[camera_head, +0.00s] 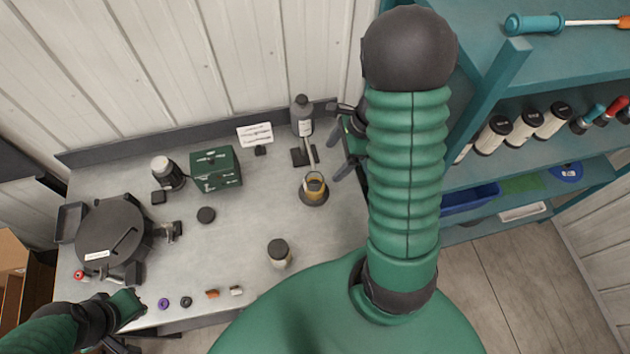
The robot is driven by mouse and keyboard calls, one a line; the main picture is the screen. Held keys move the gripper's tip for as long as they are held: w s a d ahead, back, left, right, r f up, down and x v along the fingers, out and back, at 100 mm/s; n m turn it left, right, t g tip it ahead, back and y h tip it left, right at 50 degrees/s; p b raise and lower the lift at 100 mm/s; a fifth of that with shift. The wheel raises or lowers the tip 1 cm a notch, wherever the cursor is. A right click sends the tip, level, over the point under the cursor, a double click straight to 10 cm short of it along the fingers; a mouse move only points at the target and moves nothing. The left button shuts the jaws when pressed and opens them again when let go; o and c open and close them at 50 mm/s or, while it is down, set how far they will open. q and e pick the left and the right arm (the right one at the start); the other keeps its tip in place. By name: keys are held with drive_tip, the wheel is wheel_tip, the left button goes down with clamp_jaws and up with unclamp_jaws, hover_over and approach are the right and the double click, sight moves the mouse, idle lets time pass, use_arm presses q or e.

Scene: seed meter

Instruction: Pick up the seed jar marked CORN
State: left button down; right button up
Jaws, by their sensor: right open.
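A small jar with a dark lid (279,253) stands upright on the grey workbench, front of centre. Several pale jars with black lids stand on the teal shelf at the right, one of them here (523,128). I cannot read CORN on any jar. My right gripper (338,158) is open and empty near the bench's right back edge, apart from the jars and partly hidden by my arm. My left gripper (128,306) is low at the bench's front left corner, and its fingers are unclear.
The bench (235,220) holds a round black machine (110,238), a green box (215,168), a grey bottle (302,115) and a cup of yellowish contents (314,187). Small coloured parts line the front edge. The surface around the lone jar is clear.

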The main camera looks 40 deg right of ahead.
drive_tip(key=d+m, duration=0.1)
drive_tip(key=m, duration=0.1)
approach(314, 182)
drive_tip(key=shift+s+a+f+b, duration=0.1)
drive_tip(key=shift+a+f+b, duration=0.25)
drive_tip(key=shift+a+f, duration=0.65)
drive_tip(key=p+x, duration=0.1)
drive_tip(key=x, duration=0.4)
drive_tip(key=shift+d+f, duration=0.15)
drive_tip(key=shift+f, duration=0.1)
drive_tip(key=shift+w+f, duration=0.1)
drive_tip(key=shift+w, duration=0.1)
drive_tip(key=shift+a, duration=0.25)
drive_tip(key=c, duration=0.6)
drive_tip(key=shift+s, duration=0.1)
drive_tip(key=c, duration=1.2)
